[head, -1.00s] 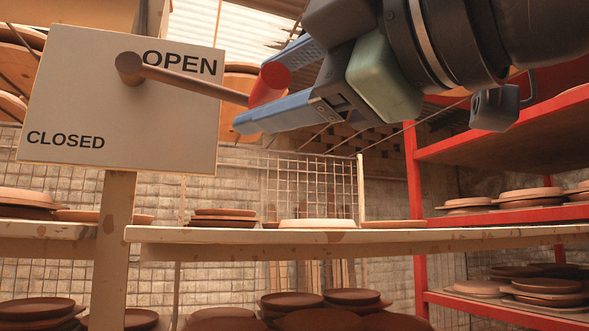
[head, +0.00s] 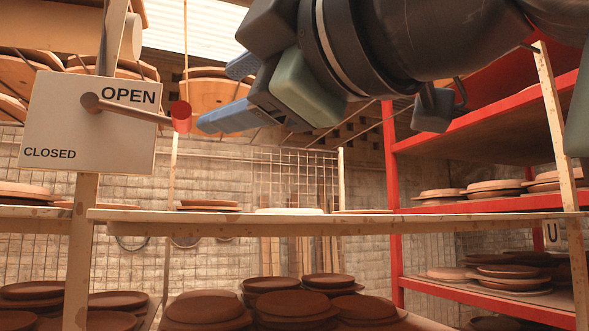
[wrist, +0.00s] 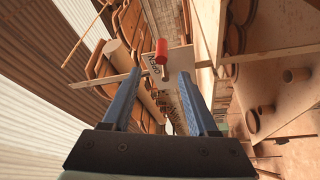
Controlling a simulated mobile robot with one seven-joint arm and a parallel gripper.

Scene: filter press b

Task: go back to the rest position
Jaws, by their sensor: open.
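A lever (head: 135,108) with a brown rod and a red end (head: 181,116) is mounted on a white board (head: 60,135) marked OPEN and CLOSED. The lever points right and slightly down, just under the word OPEN. My gripper (head: 227,93) has blue fingers and is open and empty, to the right of the red end and apart from it. In the wrist view, the fingers (wrist: 161,75) stand wide apart, with the red end (wrist: 161,50) ahead between them.
A pale shelf (head: 330,224) crosses below my arm, holding plates. A red rack (head: 392,200) with plates stands at right. Stacks of brown plates (head: 297,305) lie below. A wire mesh (head: 300,180) and brick wall are behind. A pale post (head: 562,130) stands at far right.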

